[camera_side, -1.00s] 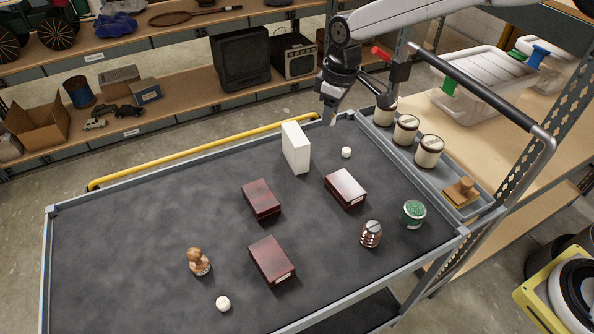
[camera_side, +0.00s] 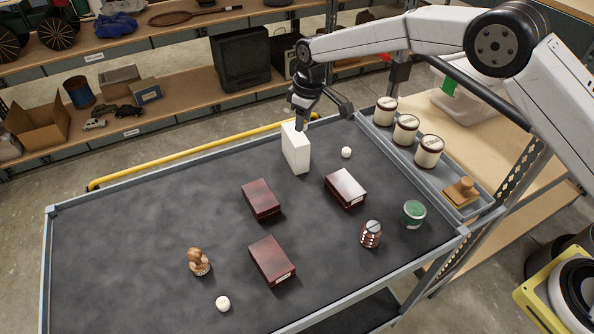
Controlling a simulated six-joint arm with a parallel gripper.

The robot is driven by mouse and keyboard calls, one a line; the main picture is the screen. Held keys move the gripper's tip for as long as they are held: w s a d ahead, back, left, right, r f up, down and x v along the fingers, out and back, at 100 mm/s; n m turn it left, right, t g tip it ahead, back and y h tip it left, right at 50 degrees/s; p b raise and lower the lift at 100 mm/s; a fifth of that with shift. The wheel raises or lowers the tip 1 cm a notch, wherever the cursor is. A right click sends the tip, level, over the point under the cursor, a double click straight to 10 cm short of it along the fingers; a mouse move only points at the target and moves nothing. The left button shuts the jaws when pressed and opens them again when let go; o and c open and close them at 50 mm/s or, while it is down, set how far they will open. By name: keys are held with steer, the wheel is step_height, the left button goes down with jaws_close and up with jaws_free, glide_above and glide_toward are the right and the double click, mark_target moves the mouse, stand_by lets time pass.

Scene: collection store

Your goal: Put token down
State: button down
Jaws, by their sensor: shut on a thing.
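My gripper (camera_side: 300,121) points down at the top end of an upright white box (camera_side: 297,153), near the back edge of the dark cart top (camera_side: 130,250). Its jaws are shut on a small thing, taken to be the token. The token itself is hidden by the fingers, and I cannot make out its shape or colour. From this angle I cannot tell whether the fingertips are above the box or behind it.
Dark red boxes (camera_side: 261,199), white balls (camera_side: 346,152), a wooden figure (camera_side: 199,262), a striped reddish pot (camera_side: 371,234) and a green-topped jar (camera_side: 413,213) stand on the cart. The left part is clear.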

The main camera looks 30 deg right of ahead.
mark_target(301, 140)
steer(key=shift+w+f, duration=0.15)
steer(key=shift+f, duration=0.05)
steer(key=shift+w+a+f, duration=0.1)
steer(key=shift+f, duration=0.1)
steer(key=shift+w+f, duration=0.1)
steer(key=shift+f, duration=1.45)
steer(key=shift+f, duration=0.1)
steer(key=shift+c, duration=2)
jaws_free()
steer(key=r, duration=0.8)
steer(key=s+d+r, duration=0.1)
steer(key=r, duration=0.3)
steer(key=shift+s+r, duration=0.1)
